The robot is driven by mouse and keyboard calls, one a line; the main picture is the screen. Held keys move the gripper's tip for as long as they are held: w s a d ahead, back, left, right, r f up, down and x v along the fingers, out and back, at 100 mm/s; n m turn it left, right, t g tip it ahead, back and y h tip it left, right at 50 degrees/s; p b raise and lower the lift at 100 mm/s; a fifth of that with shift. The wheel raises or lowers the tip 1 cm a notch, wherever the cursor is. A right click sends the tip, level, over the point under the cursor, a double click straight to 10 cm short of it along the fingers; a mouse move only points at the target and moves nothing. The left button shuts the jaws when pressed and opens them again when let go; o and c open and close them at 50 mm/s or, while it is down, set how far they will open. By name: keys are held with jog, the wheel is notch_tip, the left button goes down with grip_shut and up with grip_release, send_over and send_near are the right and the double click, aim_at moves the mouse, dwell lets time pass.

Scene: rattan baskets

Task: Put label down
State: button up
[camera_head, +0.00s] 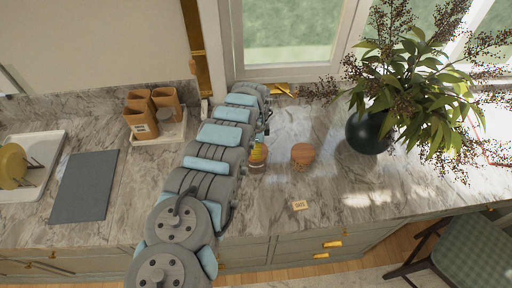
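A small cream label (300,205) with dark writing lies on the marble counter (345,190), near its front edge. A small round rattan basket (302,154) stands on the counter behind the label. A second small basket (257,155), with something yellow at its top, stands to its left, beside my arm. My arm reaches from the bottom of the view up toward the window. My gripper (267,118) is at its far end, behind the baskets and well away from the label. It is mostly hidden by the arm, so its fingers and anything between them cannot be made out.
A dark round vase (368,132) with spreading leafy branches stands at the right. Brown containers (140,122), one with a label, stand on a tray at the left. A grey mat (84,186) and a white rack with plates (14,168) lie further left. The counter around the label is clear.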

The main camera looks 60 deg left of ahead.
jog(key=o, duration=0.8)
jog(key=shift+f, duration=0.1)
jog(key=shift+c, duration=0.2)
jog(key=shift+r, duration=1.4)
notch_tip(320, 180, up, 10)
jog(key=b, duration=0.1)
jog(key=shift+f+b, duration=0.2)
jog(key=shift+b, duration=0.2)
